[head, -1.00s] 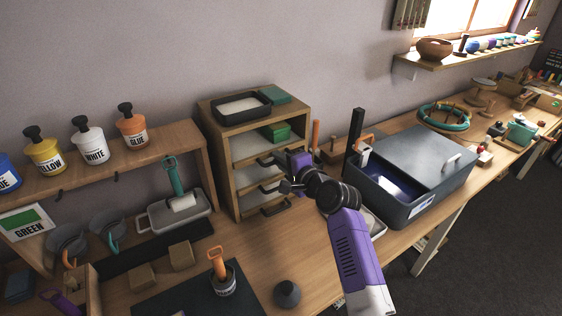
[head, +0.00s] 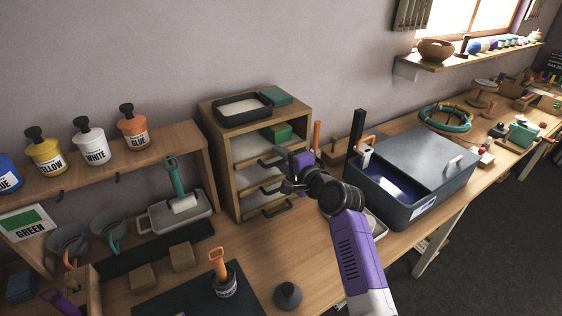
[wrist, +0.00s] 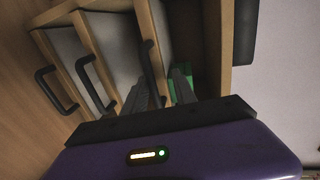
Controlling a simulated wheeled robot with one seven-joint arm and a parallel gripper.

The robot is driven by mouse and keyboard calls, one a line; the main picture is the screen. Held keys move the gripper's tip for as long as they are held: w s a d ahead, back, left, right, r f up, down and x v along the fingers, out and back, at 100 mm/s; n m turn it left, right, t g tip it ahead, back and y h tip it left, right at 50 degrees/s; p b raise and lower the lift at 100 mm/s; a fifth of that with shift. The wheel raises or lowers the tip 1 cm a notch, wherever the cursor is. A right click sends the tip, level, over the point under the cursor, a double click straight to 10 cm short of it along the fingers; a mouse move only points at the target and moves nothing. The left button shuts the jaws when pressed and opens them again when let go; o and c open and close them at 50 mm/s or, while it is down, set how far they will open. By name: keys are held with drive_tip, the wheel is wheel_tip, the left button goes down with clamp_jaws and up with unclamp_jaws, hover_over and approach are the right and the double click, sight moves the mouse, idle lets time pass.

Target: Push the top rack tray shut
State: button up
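The wooden rack (head: 234,185) stands against the wall, with several pale trays with dark handles. Its top tray (head: 248,147) holds a green block (head: 281,132); its front and handle (head: 270,161) are at the rack's front, and I cannot tell whether it is flush. My gripper (head: 287,186) is in front of the rack's right side, close to the tray fronts. The green block (wrist: 182,88) is partly hidden behind a finger.
A black tray (head: 242,108) and a green box (head: 277,95) sit on top of the rack. A large dark bin (head: 415,170) with a lid stands to the right of my arm. A paint shelf (head: 100,165) stands left. The bench front (head: 265,250) is partly clear.

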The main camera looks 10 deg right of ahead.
drive_tip(key=f+v, duration=0.1)
drive_tip(key=v, duration=0.6)
drive_tip(key=shift+s+d, duration=0.15)
drive_tip(key=shift+s, duration=0.05)
wheel_tip(320, 180, up, 4)
drive_tip(key=d+n+t+h, duration=0.1)
drive_tip(key=d+n+t, duration=0.1)
drive_tip(key=s+d+f+n+t+h, duration=0.1)
drive_tip(key=s+d+n+h, duration=0.2)
drive_tip(key=s, duration=0.5)
drive_tip(key=s+a+f+n+g, duration=0.1)
drive_tip(key=s+f+n, duration=0.1)
drive_tip(key=s, duration=1.3)
drive_tip(key=s+f+n+g, duration=0.1)
drive_tip(key=s+f+n, duration=0.2)
drive_tip(key=s, duration=1.2)
drive_tip(key=s+a+f+n+g, duration=0.1)
drive_tip(key=s+n, duration=0.3)
drive_tip(key=s, duration=1.1)
drive_tip(key=shift+a+f+h, duration=0.3)
drive_tip(key=shift+f+h, duration=0.1)
drive_tip(key=shift+f, duration=0.35)
